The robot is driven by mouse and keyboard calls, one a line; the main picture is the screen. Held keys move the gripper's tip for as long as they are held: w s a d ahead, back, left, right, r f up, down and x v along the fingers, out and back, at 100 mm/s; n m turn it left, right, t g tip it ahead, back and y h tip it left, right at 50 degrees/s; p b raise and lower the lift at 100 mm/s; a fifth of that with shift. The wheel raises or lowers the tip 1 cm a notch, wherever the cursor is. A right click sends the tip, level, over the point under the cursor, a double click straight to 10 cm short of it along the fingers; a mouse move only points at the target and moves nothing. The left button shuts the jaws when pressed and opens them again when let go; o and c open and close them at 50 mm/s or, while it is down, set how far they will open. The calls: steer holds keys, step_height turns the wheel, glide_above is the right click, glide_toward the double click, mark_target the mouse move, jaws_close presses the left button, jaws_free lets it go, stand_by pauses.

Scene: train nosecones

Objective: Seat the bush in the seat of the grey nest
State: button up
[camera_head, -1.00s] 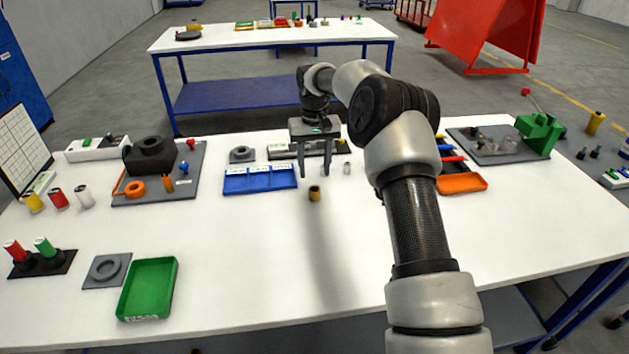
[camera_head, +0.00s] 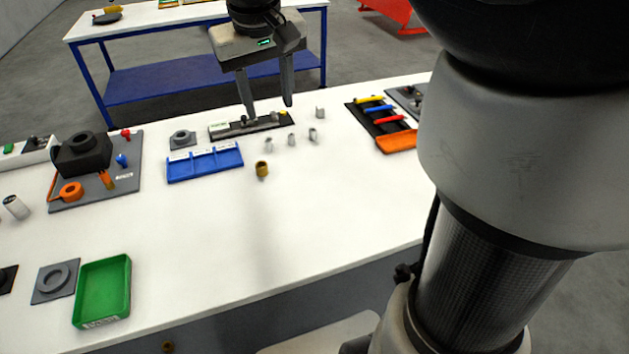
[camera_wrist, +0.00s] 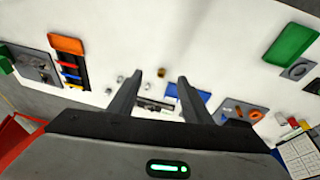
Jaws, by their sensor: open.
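Two grey square plates with a round raised ring could be the grey nest: one (camera_head: 183,139) behind the blue tray, one (camera_head: 55,281) left of the green tray. I cannot tell which is meant. My gripper (camera_head: 269,111) is open and empty, fingers pointing down above the back of the table, behind the bush and apart from it.
A blue divided tray (camera_head: 205,163) lies left of the bush. Several small grey cylinders (camera_head: 291,139) stand right of it. A black block (camera_head: 82,153) on a grey board stands at left. The green tray (camera_head: 103,291) is at front left. The table's front middle is clear.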

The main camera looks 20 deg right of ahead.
steer(key=s+d+t, duration=0.1)
steer(key=s, duration=0.9)
steer(key=shift+r, duration=0.2)
steer(key=shift+o, duration=0.5)
steer(key=s+f+t+y, duration=0.1)
steer(key=s+f, duration=0.3)
steer(key=s, duration=0.5)
steer(key=shift+d+m, duration=0.3)
steer(key=shift+m, duration=0.1)
steer(key=n+g+h+p, duration=0.2)
steer(key=n+h+p, duration=0.1)
steer(key=n, duration=2.4)
glide_above(259, 162)
steer(key=s+a, duration=0.2)
steer(key=s, duration=0.2)
step_height(259, 162, down, 23)
steer(key=shift+r, duration=0.1)
steer(key=shift+w+d+x, duration=0.1)
steer(key=shift+w+x, duration=0.1)
steer(key=shift+x, duration=1.25)
steer(key=shift+w+d+x, duration=0.1)
steer(key=shift+w+x, duration=0.05)
steer(key=shift+x, duration=1.3)
steer(key=shift+r, duration=0.2)
jaws_close()
